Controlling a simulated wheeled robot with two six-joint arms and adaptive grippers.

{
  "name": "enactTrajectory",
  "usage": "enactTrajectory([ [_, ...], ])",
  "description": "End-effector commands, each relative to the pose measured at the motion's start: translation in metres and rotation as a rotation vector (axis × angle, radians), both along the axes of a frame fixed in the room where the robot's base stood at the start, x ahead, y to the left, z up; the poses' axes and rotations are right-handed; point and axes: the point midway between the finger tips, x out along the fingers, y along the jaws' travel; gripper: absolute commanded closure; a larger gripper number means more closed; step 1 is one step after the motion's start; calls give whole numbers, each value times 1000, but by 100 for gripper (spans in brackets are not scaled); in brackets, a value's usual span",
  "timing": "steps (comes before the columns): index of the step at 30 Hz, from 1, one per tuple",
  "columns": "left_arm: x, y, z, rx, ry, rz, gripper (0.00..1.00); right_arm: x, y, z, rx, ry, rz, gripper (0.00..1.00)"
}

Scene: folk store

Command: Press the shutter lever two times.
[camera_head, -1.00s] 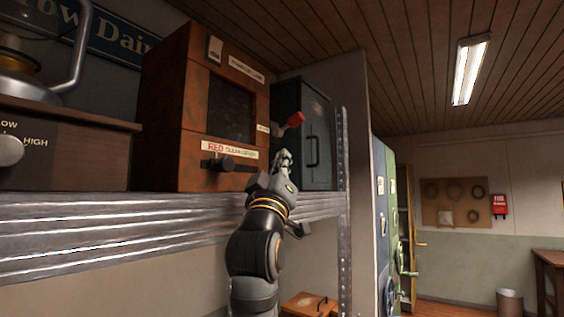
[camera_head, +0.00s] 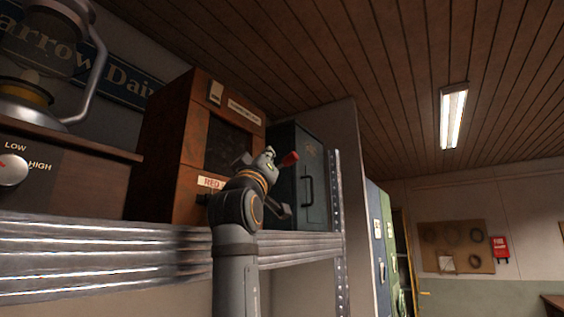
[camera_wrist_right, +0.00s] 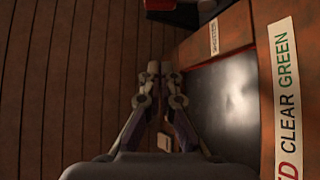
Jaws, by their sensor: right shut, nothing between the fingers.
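The shutter lever has a red handle (camera_head: 289,158) and sticks out at the right side of the brown box (camera_head: 172,150). In the wrist view a small label reading something like "shutter" (camera_wrist_right: 214,37) is on the box face, and a red piece (camera_wrist_right: 160,4) shows at the top edge. My right gripper (camera_head: 257,157) is shut and empty, in front of the box's right edge, just left of the red handle in the head view. It hides the lever's root; I cannot tell whether it touches the lever. In the wrist view its fingertips (camera_wrist_right: 153,70) are together. My left gripper is not in view.
The box stands on a metal shelf (camera_head: 120,255). A dark blue-grey cabinet (camera_head: 312,190) stands close on its right. A "RED CLEAR GREEN" label (camera_wrist_right: 288,95) crosses the box front. A unit with a LOW/HIGH dial (camera_head: 14,170) is at the left.

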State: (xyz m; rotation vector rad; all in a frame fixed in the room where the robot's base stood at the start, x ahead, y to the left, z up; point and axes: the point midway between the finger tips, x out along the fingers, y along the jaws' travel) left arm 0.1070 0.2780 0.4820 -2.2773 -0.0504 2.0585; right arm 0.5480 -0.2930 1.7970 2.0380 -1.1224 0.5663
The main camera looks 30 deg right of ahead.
Motion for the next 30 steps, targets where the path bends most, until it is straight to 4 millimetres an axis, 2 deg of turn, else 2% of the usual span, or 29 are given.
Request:
enactTrajectory([
  [11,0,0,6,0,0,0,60,3,-3,6,-1,2,-2,100],
  [26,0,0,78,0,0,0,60,54,-56,77,0,3,-3,100],
  [27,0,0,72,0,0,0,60,54,-60,61,1,3,-3,100],
  [30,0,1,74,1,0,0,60,50,-67,48,-1,3,-2,100],
])
